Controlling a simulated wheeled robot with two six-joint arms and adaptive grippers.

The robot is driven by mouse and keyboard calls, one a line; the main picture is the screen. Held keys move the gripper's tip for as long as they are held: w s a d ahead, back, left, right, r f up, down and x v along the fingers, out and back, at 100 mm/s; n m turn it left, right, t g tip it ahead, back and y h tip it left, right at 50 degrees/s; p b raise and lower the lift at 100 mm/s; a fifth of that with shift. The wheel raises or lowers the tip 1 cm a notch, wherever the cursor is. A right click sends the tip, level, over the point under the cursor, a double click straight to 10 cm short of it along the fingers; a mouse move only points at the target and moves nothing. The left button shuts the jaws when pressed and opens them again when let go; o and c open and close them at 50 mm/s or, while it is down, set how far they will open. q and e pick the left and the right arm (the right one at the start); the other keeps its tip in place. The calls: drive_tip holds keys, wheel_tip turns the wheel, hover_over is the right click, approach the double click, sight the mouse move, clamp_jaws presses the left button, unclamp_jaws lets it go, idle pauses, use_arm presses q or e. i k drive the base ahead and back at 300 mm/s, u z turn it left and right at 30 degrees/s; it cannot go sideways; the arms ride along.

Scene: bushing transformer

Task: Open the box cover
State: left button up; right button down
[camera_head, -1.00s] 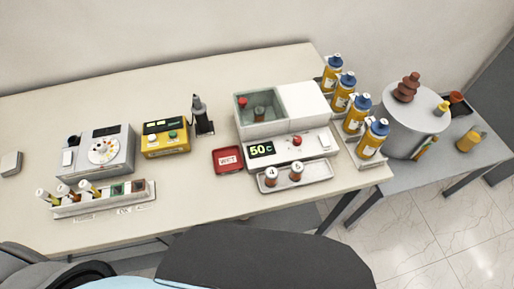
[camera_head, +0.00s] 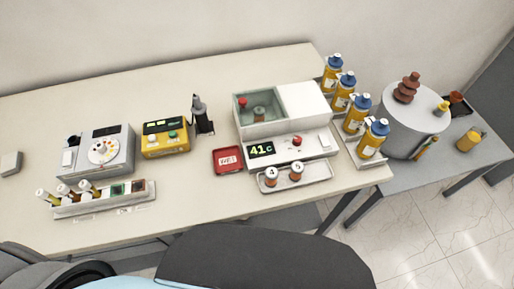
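A white box-shaped device (camera_head: 308,144) stands toward the right end of the table. Its front display (camera_head: 261,149) reads 41c, and a small red knob (camera_head: 297,140) sits on its front ledge. The left part of its top shows a grey-green recess (camera_head: 260,104) with a dark round part and a small red part in it. A plain white panel (camera_head: 304,99) covers the right part of the top. I cannot tell whether the recess is open or under a clear cover. Neither of my grippers is in view.
A tray (camera_head: 318,175) with two brown parts marked 4 and 5 lies in front of the device. A red dish (camera_head: 227,160) is left of it, and several blue-capped bottles (camera_head: 356,113) stand to its right. The table (camera_head: 230,200) is bare at the front middle.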

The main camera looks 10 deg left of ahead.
sight(243, 102)
drive_tip(key=z, duration=0.85)
drive_tip(key=k, duration=0.55)
drive_tip(key=z, duration=0.3)
